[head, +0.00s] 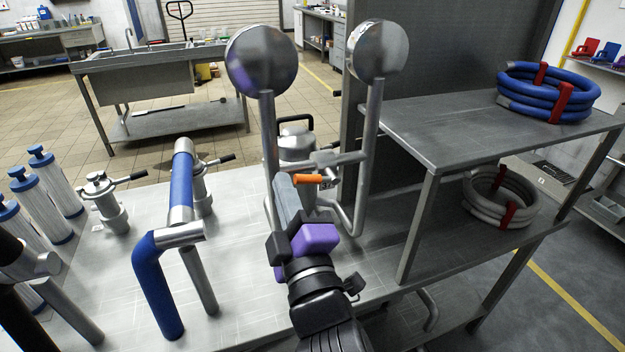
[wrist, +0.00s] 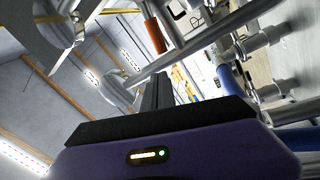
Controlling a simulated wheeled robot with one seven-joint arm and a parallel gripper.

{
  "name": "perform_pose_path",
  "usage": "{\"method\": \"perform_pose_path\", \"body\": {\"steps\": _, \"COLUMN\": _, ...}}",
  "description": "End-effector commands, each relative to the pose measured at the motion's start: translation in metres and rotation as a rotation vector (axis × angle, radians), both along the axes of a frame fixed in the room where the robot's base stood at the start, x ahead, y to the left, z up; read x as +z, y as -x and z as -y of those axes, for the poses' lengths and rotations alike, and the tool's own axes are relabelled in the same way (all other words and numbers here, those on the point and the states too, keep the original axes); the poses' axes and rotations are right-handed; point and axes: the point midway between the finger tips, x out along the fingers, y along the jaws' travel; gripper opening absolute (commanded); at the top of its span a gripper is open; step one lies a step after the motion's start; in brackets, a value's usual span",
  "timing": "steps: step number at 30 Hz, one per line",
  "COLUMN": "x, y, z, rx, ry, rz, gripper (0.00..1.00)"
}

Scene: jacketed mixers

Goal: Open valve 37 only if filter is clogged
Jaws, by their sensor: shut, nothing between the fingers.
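A small valve lever with an orange grip (head: 308,179) sits on the steel pipework between two upright pipes. The orange grip also shows in the wrist view (wrist: 154,35). No valve number is readable. Two round gauges (head: 262,60) (head: 376,50) top the pipes; only blank metal faces show, so no reading is visible. My gripper (head: 285,182) is shut and empty, its fingers just left of the orange grip in the head view. In the wrist view the shut fingers (wrist: 157,88) lie below the grip; whether they touch it I cannot tell.
Blue pipe (head: 155,285) and steel valves with black handles (head: 104,196) stand on the bench at left, beside white cartridges with blue caps (head: 55,185). A steel shelf (head: 450,130) at right holds a blue hose coil (head: 545,93) and a grey one below.

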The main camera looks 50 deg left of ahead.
Motion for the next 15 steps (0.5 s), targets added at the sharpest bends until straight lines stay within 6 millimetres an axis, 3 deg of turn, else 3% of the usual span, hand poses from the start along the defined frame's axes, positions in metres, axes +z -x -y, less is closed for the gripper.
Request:
{"method": "perform_pose_path", "body": {"steps": 6, "x": 0.026, "y": -0.012, "z": 0.022, "rx": 0.054, "ry": -0.2, "rz": -0.424, "gripper": 0.0}}
{"method": "perform_pose_path", "body": {"steps": 15, "x": 0.025, "y": -0.037, "z": 0.081, "rx": 0.186, "ry": -0.457, "rz": -1.084, "gripper": 0.0}}
